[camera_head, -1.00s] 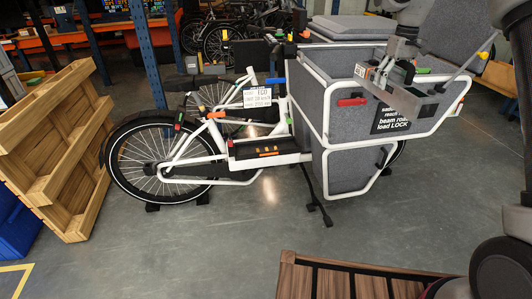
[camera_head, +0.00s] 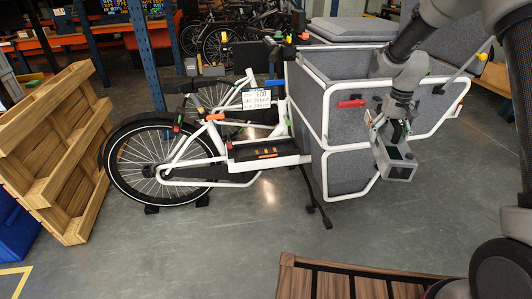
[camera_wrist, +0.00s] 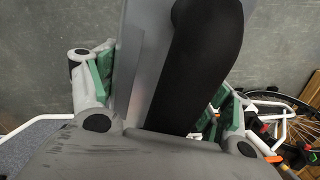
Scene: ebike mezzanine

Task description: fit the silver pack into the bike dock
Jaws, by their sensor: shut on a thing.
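The silver pack (camera_head: 402,170) is a grey block held in my gripper (camera_head: 394,136), in front of the lower right part of the cargo bike's grey box. In the wrist view, the silver pack (camera_wrist: 145,62) with its thick black handle (camera_wrist: 195,65) lies between green-padded fingers (camera_wrist: 160,95). The fingers' contact is partly hidden. The bike dock (camera_head: 265,148) is a dark tray low on the white frame, left of the box, with an orange mark on its front side. It looks empty. The pack is well to its right, apart from it.
The white cargo bike (camera_head: 215,150) stands on a kickstand. A wooden pallet (camera_head: 60,150) leans at left beside a blue crate (camera_head: 15,225). A slatted wooden surface (camera_head: 340,280) is at the front right. The floor before the dock is clear.

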